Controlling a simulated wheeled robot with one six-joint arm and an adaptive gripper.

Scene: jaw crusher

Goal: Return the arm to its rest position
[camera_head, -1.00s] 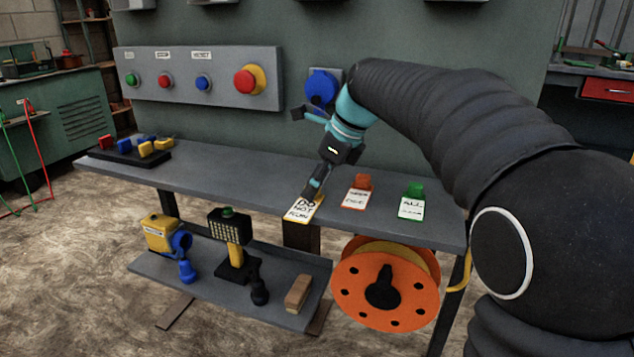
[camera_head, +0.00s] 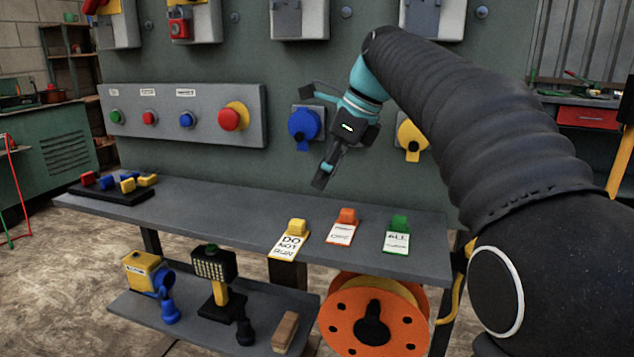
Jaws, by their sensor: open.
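My gripper (camera_head: 323,178) hangs at the end of my black-sleeved arm, in front of the green panel and above the grey shelf. It points down and to the left. Its jaws are open, and I see nothing between them. The yellow "DO NOT RUN" tag (camera_head: 288,244) lies on the shelf below it, apart from the gripper. An orange tag (camera_head: 342,232) and a green tag (camera_head: 397,239) lie to the right of it on the shelf.
The grey shelf (camera_head: 220,205) runs below the panel. A button box (camera_head: 185,132), a blue socket (camera_head: 304,124) and a yellow socket (camera_head: 411,137) are on the panel. An orange cable reel (camera_head: 340,318) stands under the shelf. A lower shelf carries handheld devices.

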